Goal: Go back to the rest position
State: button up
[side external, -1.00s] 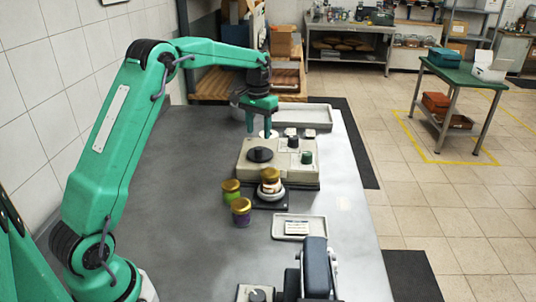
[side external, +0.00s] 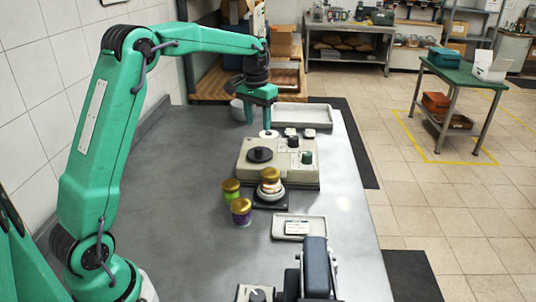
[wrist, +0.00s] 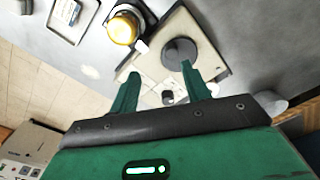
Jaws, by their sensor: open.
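My gripper (side external: 261,114) is open and empty. It hangs above the far part of the bench, over the back edge of a beige device, with its fingers pointing down. In the wrist view its two green fingers (wrist: 163,88) are spread apart with nothing between them. The beige device (side external: 275,177) has a dark round plate (side external: 260,154) and knobs on top. A gold-lidded jar (side external: 270,181) stands on a small round stand in front of the device.
A grey tray (side external: 328,116) lies at the bench's far end. A small tray (side external: 322,227) with a white label lies at the front right. A dark blue padded device (side external: 317,262) stands at the near edge. The bench's left side (side external: 170,160) is clear.

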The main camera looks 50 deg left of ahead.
jog(key=s+d+r+m+t, duration=0.1)
jog(key=s+d+r, duration=0.35)
jog(key=s, duration=0.25)
jog(key=s+d+r+t, duration=0.2)
jog(key=s+d+r, duration=0.1)
jog(key=s+d, duration=0.3)
jog(key=s+d+f+t, duration=0.1)
jog(key=s+d+f, duration=0.1)
jog(key=s, duration=0.5)
jog(key=s+d+f+m+t, duration=0.1)
jog(key=s+d+f, duration=0.1)
jog(key=s, duration=0.6)
jog(key=shift+s+m, duration=0.25)
jog(key=shift+m, duration=0.05)
dwell(0.4)
